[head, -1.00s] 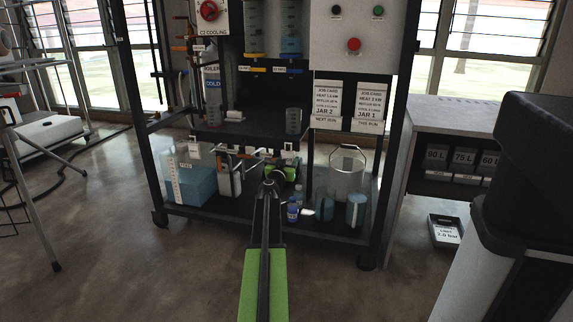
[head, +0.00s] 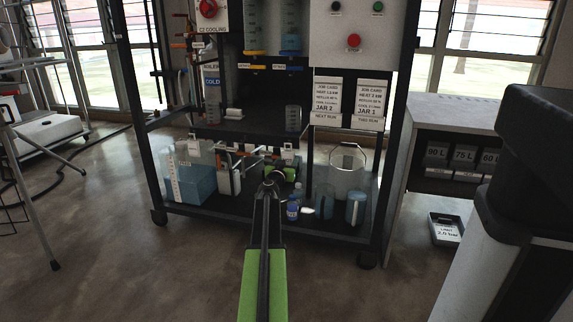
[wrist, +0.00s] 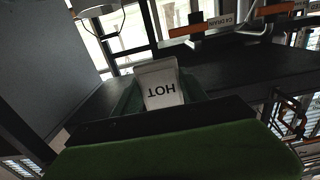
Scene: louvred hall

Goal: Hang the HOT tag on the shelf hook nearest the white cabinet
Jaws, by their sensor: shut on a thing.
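The HOT tag (wrist: 162,88) is a white tag with black lettering, upside down in the wrist view. My gripper (wrist: 160,94) is shut on it, with a dark green finger on either side. In the head view my arm reaches towards the lower part of a dark rack; its end hides the tag there.
The rack's lower shelf holds a blue-filled tank (head: 192,184), a blue bottle (head: 293,210) and a clear bucket (head: 348,175). A grey cabinet (head: 460,118) stands at right. A tray (head: 445,229) lies on the floor. Floor in front is clear.

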